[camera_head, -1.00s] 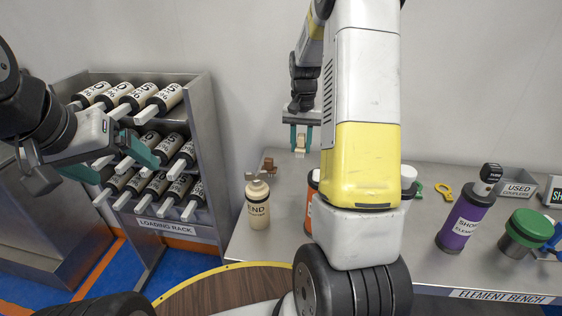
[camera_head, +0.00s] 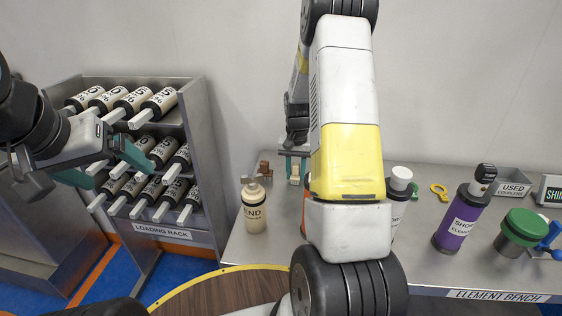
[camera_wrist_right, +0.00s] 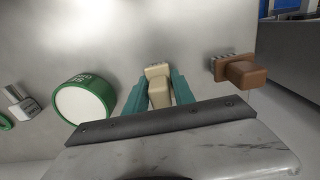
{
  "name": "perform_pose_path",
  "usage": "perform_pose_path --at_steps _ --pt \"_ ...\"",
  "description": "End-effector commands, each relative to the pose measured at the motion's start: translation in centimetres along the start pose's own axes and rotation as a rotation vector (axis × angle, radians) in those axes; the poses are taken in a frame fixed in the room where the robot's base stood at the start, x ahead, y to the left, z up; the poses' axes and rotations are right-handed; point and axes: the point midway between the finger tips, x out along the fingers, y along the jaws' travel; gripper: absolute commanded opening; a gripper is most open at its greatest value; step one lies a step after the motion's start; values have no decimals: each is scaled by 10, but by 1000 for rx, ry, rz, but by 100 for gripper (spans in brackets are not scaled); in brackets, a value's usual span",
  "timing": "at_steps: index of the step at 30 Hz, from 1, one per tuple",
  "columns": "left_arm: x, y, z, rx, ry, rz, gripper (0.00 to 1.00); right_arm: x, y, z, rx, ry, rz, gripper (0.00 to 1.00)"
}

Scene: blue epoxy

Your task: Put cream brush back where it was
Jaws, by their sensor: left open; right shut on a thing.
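The cream brush (camera_wrist_right: 158,88) is between the teal fingers of my right gripper (camera_wrist_right: 160,92), which is shut on its handle. Its dark bristles point at the grey bench; I cannot tell whether they touch it. In the head view the cream brush (camera_head: 295,174) shows small below my right gripper (camera_head: 294,165), at the back of the bench. A brown brush (camera_wrist_right: 246,74) stands to the right of it in the wrist view, apart from the fingers. My left gripper (camera_head: 104,168) is open and empty in front of the loading rack.
A cream END bottle (camera_head: 254,210) stands near the bench's left end. A green-rimmed white-topped container (camera_wrist_right: 84,104) is left of my right gripper in the wrist view. A purple canister (camera_head: 463,220) and a green-lidded pot (camera_head: 520,232) stand further right. My right arm hides the bench's middle.

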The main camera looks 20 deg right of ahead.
Motion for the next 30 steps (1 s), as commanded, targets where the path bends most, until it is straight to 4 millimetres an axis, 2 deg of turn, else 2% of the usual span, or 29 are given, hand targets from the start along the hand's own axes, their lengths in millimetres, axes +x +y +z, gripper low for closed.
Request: perform_pose_path --at_steps 4,5,7,8,17,20,23,30 --pt "0 0 0 0 0 0 88 3 0 0 0 -1 0 0" --pt "0 0 0 0 0 0 88 3 0 0 0 0 0 36" --pt "0 0 0 0 0 0 88 3 0 0 0 0 0 50" --pt "0 0 0 0 0 0 88 3 0 0 0 0 0 52" --pt "0 0 0 0 0 0 88 2 0 0 0 0 0 52" --pt "0 0 0 0 0 0 88 -5 0 0 0 1 0 52" --pt "0 0 0 0 0 0 88 -20 -1 -1 0 4 -1 52" --pt "0 0 0 0 0 0 88 -72 -1 -1 0 5 -2 52"
